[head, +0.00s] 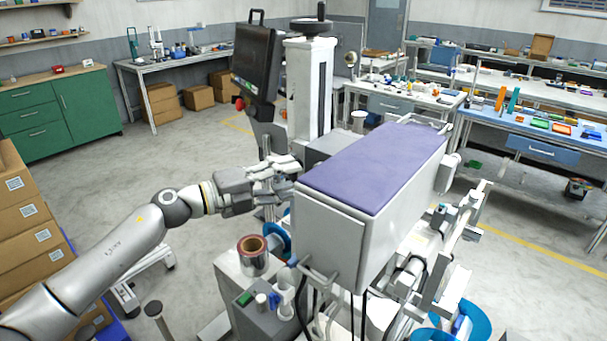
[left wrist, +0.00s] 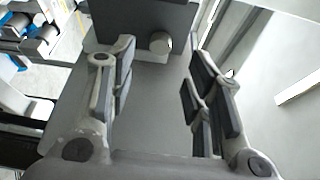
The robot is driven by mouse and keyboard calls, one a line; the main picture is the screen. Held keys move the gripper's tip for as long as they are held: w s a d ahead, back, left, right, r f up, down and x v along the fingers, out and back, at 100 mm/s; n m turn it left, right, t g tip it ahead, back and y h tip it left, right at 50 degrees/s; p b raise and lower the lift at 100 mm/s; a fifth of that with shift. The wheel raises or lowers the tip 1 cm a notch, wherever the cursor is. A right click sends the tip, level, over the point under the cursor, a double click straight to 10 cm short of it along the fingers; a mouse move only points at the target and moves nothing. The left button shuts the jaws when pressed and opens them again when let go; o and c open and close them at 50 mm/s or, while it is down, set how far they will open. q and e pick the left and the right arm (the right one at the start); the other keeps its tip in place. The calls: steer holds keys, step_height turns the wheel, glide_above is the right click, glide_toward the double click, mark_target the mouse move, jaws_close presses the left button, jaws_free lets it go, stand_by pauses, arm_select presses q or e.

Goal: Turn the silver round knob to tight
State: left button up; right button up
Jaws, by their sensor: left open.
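The silver round knob (left wrist: 160,42) shows in the left wrist view, upper middle. It stands at the lower edge of a dark grey block (left wrist: 145,15). My left gripper (left wrist: 160,62) is open. Its two fingers stand to the left and right of the knob, with visible gaps to it in the picture. I cannot tell how deep the knob is between the fingers. In the head view my left gripper (head: 280,172) is at the left end of the purple-topped machine (head: 330,222), and the knob is not discernible there. My right gripper is not in view.
A tall column (head: 308,90) with a black handwheel and a black control panel (head: 255,60) stands behind the gripper. A reddish roll (head: 253,258) sits below it. Cardboard boxes (head: 22,215) are at the left. Grey floor lies open between the arm and the back benches.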

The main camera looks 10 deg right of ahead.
arm_select(q)
steer(key=v, duration=0.6)
steer(key=shift+a, duration=0.2)
steer(key=shift+s, duration=0.15)
